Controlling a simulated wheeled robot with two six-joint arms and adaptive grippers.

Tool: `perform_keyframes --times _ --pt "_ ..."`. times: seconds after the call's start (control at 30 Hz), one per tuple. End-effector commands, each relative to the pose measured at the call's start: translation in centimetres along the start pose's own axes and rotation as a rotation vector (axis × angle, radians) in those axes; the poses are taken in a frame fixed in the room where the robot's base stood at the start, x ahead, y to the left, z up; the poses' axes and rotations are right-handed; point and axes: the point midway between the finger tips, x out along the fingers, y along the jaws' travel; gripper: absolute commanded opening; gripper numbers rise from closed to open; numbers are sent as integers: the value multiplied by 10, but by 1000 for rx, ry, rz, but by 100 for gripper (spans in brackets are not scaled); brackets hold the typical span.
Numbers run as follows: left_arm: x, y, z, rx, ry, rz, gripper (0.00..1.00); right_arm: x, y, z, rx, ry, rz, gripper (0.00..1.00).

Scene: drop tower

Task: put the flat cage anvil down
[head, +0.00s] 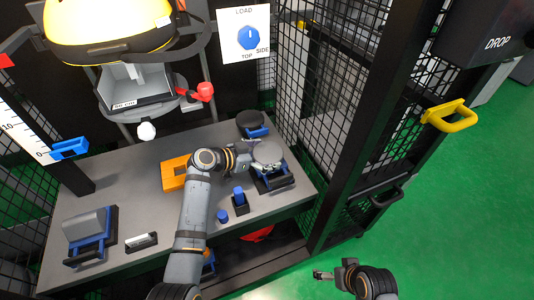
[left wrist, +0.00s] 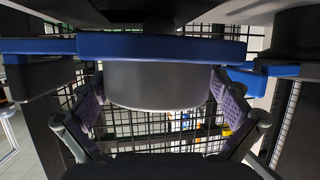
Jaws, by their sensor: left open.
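The flat cage anvil (head: 268,152), a round grey disc with blue handle parts, sits at the right end of the grey bench over a dark and blue stand. My left gripper (head: 250,158) is at its left side, open. In the left wrist view the anvil (left wrist: 158,85) shows as a grey cylinder under a blue bar, between my spread left fingers (left wrist: 160,118). Gaps show beside the cylinder. The underside of the anvil is hidden in the head view. My right gripper (head: 322,274) is low at the bottom, away from the bench; its jaws are too small to read.
An orange frame (head: 174,174), blue pieces (head: 239,194) and a grey ridged block (head: 88,222) are on the bench (head: 150,205). A mesh cage (head: 350,110) borders the right. A yellow helmet (head: 105,28) hangs above.

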Motion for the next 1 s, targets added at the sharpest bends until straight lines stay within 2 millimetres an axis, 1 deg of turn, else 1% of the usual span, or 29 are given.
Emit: perform_keyframes --times 0.07,0.17,0.2,0.4,0.53,0.6,0.7,1.0 --pt "-6 -1 0 1 -1 -2 100 -2 0 0 0 -4 1 100" --pt "-23 -1 -1 2 -3 -3 100 -8 1 0 -2 -27 6 100" --pt "-32 -1 -1 4 -5 -2 100 -11 2 -4 -5 -36 10 100" --pt "-82 -1 0 4 -5 -3 100 -22 5 -5 -9 -88 26 100" --pt "-105 -1 0 3 -5 -2 100 -26 6 -4 -10 -111 32 100" --pt "-113 -1 0 2 -4 -1 100 -27 6 -4 -10 -119 34 100" --pt "-119 0 0 1 -1 0 100 -28 7 -4 -10 -124 36 100" --pt "-120 0 0 0 0 0 100 -28 7 -4 -10 -125 36 100"
